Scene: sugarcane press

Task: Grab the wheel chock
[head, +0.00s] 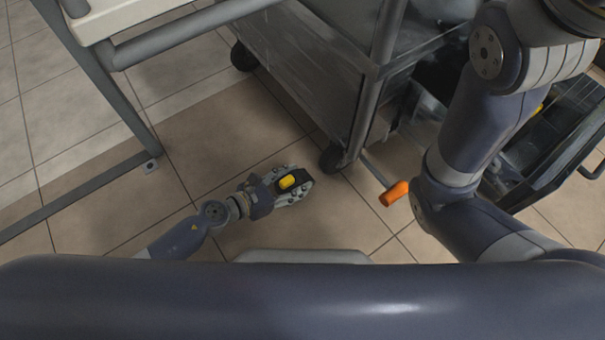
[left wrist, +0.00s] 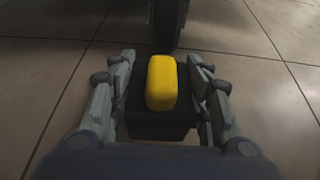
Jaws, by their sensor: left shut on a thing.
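The wheel chock is a black block with a yellow top. In the head view the chock (head: 287,181) is low over the floor, between the fingers of my left gripper (head: 296,184). In the left wrist view the chock (left wrist: 162,84) sits between both fingers of my left gripper (left wrist: 160,100), which is shut on it. A dark cart wheel (left wrist: 168,25) stands just beyond the chock. I cannot tell whether the chock touches the floor or the wheel. My right arm crosses the right of the head view, but its gripper is not seen.
A grey metal cart (head: 320,85) on casters stands ahead, its near caster (head: 332,158) close to my left gripper. A bar with an orange end (head: 394,193) sticks out low to the right. A table frame (head: 110,90) stands at the left. Tiled floor (head: 90,205) is clear between.

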